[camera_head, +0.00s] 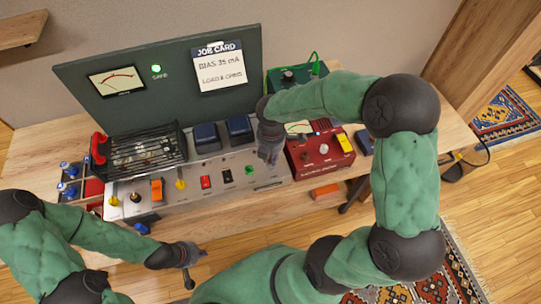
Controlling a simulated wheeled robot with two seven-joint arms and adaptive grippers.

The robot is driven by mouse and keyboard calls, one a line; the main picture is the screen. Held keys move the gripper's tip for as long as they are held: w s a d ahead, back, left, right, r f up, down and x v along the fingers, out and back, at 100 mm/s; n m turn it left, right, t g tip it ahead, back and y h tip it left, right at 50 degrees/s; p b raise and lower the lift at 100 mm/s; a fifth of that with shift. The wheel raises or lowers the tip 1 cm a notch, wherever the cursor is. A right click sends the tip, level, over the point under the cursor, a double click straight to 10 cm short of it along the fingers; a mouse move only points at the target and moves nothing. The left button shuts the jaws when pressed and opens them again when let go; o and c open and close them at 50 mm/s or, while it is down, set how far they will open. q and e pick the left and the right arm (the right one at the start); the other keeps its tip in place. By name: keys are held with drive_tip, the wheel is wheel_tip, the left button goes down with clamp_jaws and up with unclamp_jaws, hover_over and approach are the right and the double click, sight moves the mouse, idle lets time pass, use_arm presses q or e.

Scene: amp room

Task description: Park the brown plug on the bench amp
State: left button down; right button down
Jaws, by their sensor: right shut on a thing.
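The bench amp (240,190) is a long grey panel on the wooden bench, with coloured plugs and switches along its sloped front and a dark green back board. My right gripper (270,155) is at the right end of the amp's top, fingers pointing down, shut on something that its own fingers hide. I cannot make out a brown plug anywhere; the arm covers part of the amp's right end. My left gripper (197,268) is in front of the bench, low over the floor, apart from the amp, with its fingers spread and empty.
A black tube cage (145,150) and blue transformers (222,134) stand on the amp. A red meter box (320,153) is close to the right of my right gripper. A green box (290,75) with a cable stands behind. A tray (90,187) is at the left.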

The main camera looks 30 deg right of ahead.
drive_tip(key=shift+f+b, duration=0.35)
drive_tip(key=shift+f, duration=0.3)
idle(0.4)
drive_tip(key=c, duration=1)
unclamp_jaws()
drive_tip(key=shift+c, duration=0.2)
wheel_tip(320, 180, up, 12)
